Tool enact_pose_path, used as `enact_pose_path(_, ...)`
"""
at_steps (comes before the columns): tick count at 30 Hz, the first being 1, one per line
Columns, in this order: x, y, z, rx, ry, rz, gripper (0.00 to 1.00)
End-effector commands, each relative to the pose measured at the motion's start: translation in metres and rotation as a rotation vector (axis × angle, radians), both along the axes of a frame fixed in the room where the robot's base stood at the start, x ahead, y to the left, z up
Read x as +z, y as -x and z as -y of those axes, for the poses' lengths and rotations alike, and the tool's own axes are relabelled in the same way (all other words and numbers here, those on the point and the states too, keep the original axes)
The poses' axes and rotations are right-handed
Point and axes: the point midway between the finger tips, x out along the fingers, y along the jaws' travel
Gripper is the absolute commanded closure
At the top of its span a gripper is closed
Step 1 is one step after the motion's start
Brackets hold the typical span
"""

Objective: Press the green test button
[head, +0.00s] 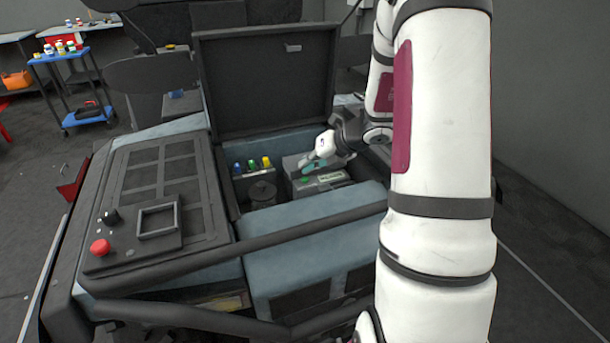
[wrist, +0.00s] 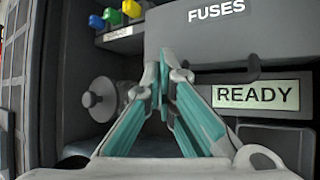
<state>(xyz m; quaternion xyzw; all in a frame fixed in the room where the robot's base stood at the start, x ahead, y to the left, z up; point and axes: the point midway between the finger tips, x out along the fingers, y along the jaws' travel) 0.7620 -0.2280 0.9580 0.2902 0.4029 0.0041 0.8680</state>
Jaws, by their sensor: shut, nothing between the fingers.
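My gripper (head: 307,166) is inside the open bay of the machine, its teal fingers shut together with nothing between them. In the wrist view the closed fingertips (wrist: 164,62) appear in front of the grey box marked FUSES (wrist: 245,35), left of a lit display reading READY (wrist: 255,95). The display also shows in the head view (head: 325,179), just beyond the fingers to the right. Whether the fingertips touch anything cannot be told.
The dark lid (head: 265,75) stands open behind the bay. A dark bar crosses in front. A red button (head: 100,247) sits on the left panel.

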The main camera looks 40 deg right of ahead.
Motion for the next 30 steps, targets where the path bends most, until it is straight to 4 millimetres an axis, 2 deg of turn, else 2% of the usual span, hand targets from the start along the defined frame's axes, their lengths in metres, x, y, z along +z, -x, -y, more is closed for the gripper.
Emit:
enact_pose_path(22,-0.001,0.0,0.0,0.0,0.0,0.0,1.0)
enact_pose_path(30,-0.01,0.0,0.0,0.0,-0.001,-0.001,1.0)
